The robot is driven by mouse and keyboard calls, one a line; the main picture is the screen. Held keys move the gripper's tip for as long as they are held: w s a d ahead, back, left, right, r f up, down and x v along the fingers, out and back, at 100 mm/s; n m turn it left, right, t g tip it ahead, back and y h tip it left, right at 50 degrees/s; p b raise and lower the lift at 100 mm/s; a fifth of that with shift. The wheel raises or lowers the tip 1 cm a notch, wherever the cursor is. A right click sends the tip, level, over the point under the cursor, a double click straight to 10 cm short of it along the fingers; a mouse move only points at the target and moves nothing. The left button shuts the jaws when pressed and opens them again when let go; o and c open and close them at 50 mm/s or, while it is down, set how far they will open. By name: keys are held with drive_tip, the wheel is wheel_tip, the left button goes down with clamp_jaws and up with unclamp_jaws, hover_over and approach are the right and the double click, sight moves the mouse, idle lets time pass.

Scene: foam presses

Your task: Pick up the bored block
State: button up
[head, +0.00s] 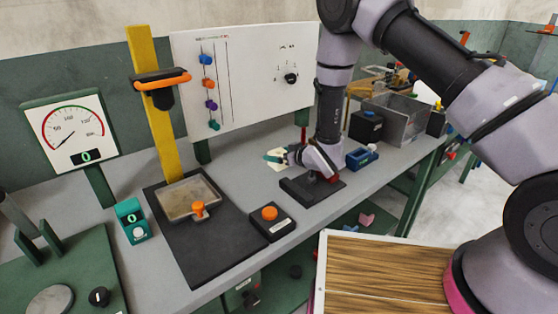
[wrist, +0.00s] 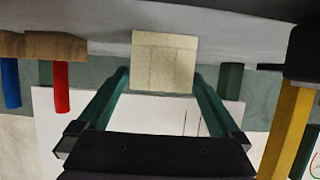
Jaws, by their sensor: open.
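The block (wrist: 164,62) is pale cream and squarish, with faint lines on its face; I see no bore in it from here. In the wrist view it sits between the two teal fingers of my gripper (wrist: 162,76), close to the tips. The gripper is open, and I cannot tell whether either finger touches it. The rest of the block is hidden there.
A black base (head: 300,192) stands just in front of my gripper on the bench (head: 240,170). A black box with an orange button (head: 269,213) is nearer. A blue item (head: 361,157) lies to the right. A white panel (head: 240,75) stands behind.

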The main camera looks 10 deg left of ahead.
drive_tip(key=c, duration=1.3)
